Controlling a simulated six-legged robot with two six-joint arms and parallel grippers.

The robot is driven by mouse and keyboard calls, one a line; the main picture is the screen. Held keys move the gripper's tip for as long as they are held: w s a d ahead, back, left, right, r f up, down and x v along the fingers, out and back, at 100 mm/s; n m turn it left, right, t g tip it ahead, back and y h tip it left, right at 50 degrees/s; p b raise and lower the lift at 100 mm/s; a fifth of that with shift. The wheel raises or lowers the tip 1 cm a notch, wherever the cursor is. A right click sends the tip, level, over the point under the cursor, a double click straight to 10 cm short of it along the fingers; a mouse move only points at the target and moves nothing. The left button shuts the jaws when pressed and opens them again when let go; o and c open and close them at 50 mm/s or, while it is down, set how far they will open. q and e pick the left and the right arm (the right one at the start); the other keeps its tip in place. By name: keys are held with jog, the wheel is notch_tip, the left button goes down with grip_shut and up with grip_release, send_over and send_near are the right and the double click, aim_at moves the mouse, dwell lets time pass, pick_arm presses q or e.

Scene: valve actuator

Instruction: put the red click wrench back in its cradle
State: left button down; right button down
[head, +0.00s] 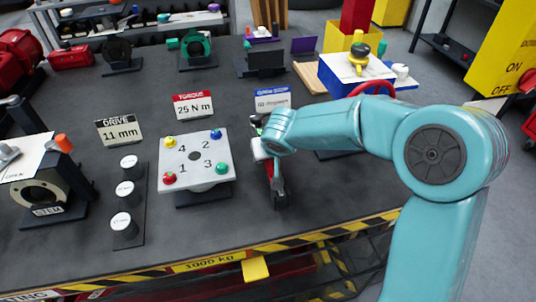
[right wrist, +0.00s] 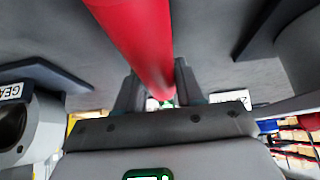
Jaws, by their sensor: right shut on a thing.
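The red click wrench (right wrist: 140,40) shows in the right wrist view as a smooth red bar. It runs from the top edge down between the two dark fingers of my right gripper (right wrist: 160,88), which is shut on it. In the head view my right gripper (head: 278,190) is over the table, just right of the white numbered plate (head: 197,160), pointing down. There the wrench is mostly hidden, with only a little red showing beside the gripper. I cannot make out for certain which stand is the cradle. My left gripper is not in view.
A sign reading 25 N m (head: 193,106) and a blue-topped sign (head: 271,100) stand behind the plate. Several white-topped sockets (head: 125,192) stand in a rack at left. The front edge is striped yellow and black.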

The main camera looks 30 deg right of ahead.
jog(key=c, duration=0.8)
grip_release()
jog(key=shift+o, duration=0.9)
jog(key=v, duration=1.6)
jog(key=shift+r, duration=0.15)
jog(key=shift+s, duration=0.2)
